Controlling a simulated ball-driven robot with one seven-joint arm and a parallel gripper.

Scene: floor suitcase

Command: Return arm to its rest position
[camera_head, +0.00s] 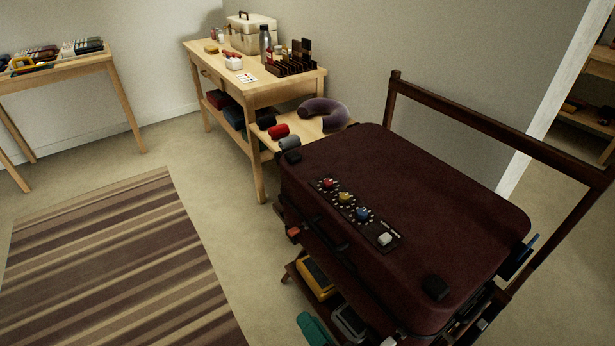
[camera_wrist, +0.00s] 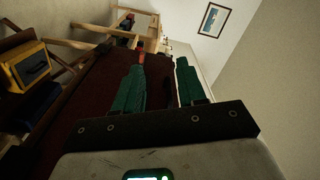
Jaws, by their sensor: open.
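My gripper (camera_wrist: 161,66) shows in the wrist view with its two green fingers apart and nothing between them. Behind the fingers is the dark red side of the suitcase (camera_wrist: 92,92). I cannot tell how far the fingers are from it. In the head view the closed dark red suitcase (camera_head: 400,190) lies flat on a dark wooden rack, with a panel of coloured knobs (camera_head: 345,200) on top. I cannot make out my arm or gripper for sure in the head view.
A wooden side table (camera_head: 240,88) with a case, a bottle and a purple neck pillow (camera_head: 322,114) stands behind the suitcase. A yellow item (camera_head: 318,280) sits on the rack's lower shelf. The striped rug (camera_head: 120,265) and floor at left are clear.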

